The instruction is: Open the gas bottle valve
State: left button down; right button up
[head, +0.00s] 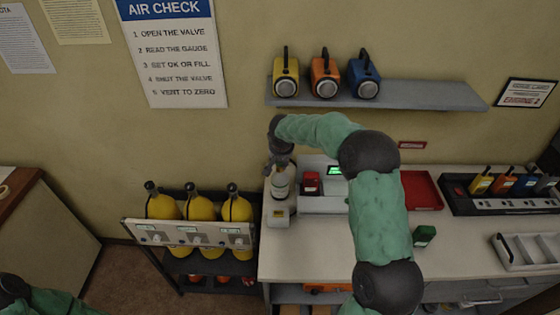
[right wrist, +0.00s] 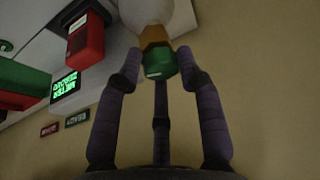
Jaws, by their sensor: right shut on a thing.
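The gas bottle (head: 281,185) is small and whitish and stands upright at the left end of the counter. In the right wrist view its pale body (right wrist: 168,12) leads to a brass neck (right wrist: 154,37) and a green valve knob (right wrist: 160,64). My right gripper (head: 279,163) comes down on the bottle's top from above. In the right wrist view its dark fingers (right wrist: 160,80) are around the green knob, shut on it. The knob is hidden by the gripper in the head view. Only part of my left arm shows at the lower left; its gripper is out of view.
A pale device with a green-lit display (head: 334,170) and a red block (head: 311,183) stand right of the bottle. A red tray (head: 421,190) lies farther right. Yellow cylinders (head: 199,208) stand in a rack left of the counter. A shelf (head: 425,95) hangs above.

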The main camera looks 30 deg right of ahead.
jog(key=n, duration=0.1)
jog(key=n+y+p, duration=0.1)
jog(key=n, duration=0.1)
jog(key=n+p, duration=0.1)
jog(key=shift+w+d+r+t+y, duration=0.15)
jog(key=shift+d+r+t+y, duration=0.15)
jog(key=shift+r, duration=0.1)
jog(key=shift+f+n+y+p, duration=0.1)
jog(key=shift+n+y+p, duration=0.6)
jog(key=shift+n, duration=1.3)
jog(key=o, duration=1.1)
jog(key=shift+w, duration=0.1)
jog(key=shift+a+f, duration=0.15)
jog(key=v, duration=1.2)
